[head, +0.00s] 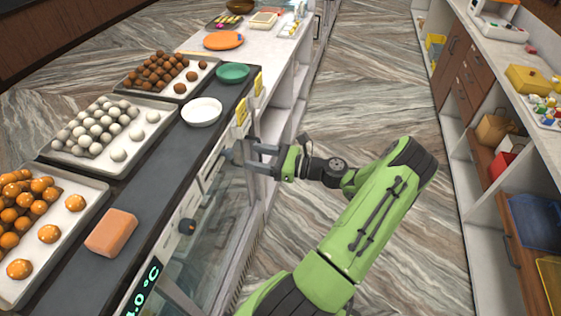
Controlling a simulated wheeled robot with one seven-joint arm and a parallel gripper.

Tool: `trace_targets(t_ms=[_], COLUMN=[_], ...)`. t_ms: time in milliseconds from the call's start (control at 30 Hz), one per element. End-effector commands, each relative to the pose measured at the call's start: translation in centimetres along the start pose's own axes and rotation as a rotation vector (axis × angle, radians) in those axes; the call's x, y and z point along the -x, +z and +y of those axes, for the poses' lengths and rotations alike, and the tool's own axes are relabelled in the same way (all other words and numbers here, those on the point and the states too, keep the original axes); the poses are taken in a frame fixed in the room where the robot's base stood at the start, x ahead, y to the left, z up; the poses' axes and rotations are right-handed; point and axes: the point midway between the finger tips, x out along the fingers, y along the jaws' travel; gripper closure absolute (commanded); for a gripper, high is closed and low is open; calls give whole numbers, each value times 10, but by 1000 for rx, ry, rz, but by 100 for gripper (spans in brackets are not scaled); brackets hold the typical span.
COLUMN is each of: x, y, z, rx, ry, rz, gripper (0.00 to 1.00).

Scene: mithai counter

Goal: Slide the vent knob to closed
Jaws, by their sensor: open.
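My gripper (248,156) is at the front face of the sweets counter, pointing left, with its two grey fingers apart. A small grey-blue knob (228,156) sits on a pale panel of that face, right by the fingertips. It looks like the vent knob. I cannot tell whether the fingers touch it or stand around it. Its slot and any open or closed marks are too small to read. A second, dark round knob (187,226) is nearer on the same face, clear of my gripper.
The counter top (150,218) holds trays of sweets, a white plate (202,112), a green dish (233,73) and an orange-pink block (111,232). A lit temperature display (143,289) is at the near end. Open floor (345,120) lies right, before shelves.

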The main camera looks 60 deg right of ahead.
Motion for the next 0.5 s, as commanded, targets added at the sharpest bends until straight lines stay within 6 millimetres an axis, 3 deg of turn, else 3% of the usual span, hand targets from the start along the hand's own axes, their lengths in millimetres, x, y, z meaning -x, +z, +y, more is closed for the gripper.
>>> trace_targets(t_ms=[100, 233, 333, 500], x=[35, 67, 82, 90], y=[-2, -2, -1, 0], z=[-2, -1, -1, 0], rx=[3, 3, 2, 1], ry=[-7, -6, -4, -1], rz=[2, 2, 0, 0], gripper=[41, 41, 41, 41])
